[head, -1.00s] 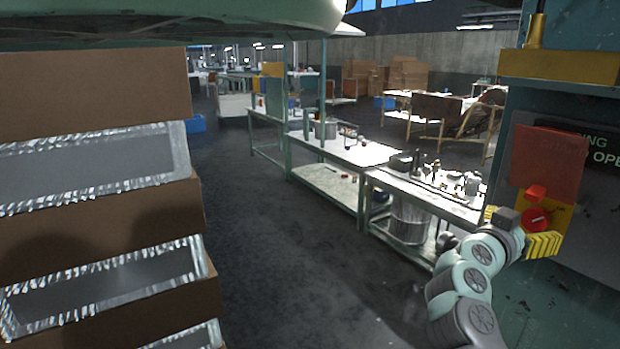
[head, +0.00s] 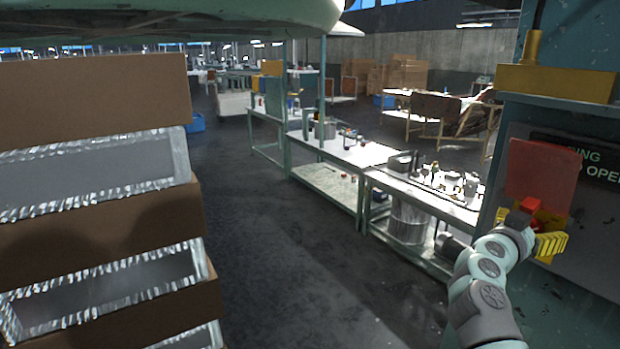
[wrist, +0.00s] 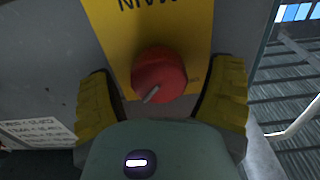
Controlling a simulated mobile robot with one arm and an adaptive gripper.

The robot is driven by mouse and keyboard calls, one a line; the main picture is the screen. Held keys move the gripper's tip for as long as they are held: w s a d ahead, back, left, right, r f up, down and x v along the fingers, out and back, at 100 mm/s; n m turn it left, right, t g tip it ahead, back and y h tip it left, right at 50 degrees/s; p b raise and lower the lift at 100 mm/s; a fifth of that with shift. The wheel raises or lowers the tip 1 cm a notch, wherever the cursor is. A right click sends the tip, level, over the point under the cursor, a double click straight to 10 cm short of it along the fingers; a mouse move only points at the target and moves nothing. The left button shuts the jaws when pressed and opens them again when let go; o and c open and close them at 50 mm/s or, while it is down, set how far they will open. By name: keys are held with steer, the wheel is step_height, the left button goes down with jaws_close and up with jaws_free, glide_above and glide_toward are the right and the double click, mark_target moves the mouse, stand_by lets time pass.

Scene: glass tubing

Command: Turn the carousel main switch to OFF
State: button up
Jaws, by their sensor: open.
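The main switch is a round red knob (wrist: 158,75) with a pale pointer line, on a yellow plate (wrist: 150,30) whose lettering appears upside down in the wrist view. The pointer slants towards the lower left there. My gripper (wrist: 162,100) is open, with one ribbed yellow finger on each side of the knob and gaps between; I see no contact.
The switch is on a teal cabinet (head: 590,100) with a yellow ledge (head: 555,82). A dark sign (head: 600,168) is beside the flap. Workbenches (head: 420,190) with small parts stand to the left.

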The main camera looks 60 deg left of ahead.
steer(key=c, duration=1.2)
steer(key=shift+f+n+b, duration=0.15)
steer(key=shift+n+b, duration=0.15)
steer(key=shift+b, duration=0.1)
steer(key=n+b, duration=0.2)
steer(key=shift+f+n, duration=0.1)
steer(key=shift+n, duration=0.3)
steer(key=n+b, duration=0.2)
steer(key=n, duration=0.3)
steer(key=shift+a, duration=0.2)
steer(key=n, duration=0.5)
steer(key=shift+f+n+p, duration=0.15)
steer(key=shift+n+p, duration=0.15)
steer(key=shift+n, duration=1.9)
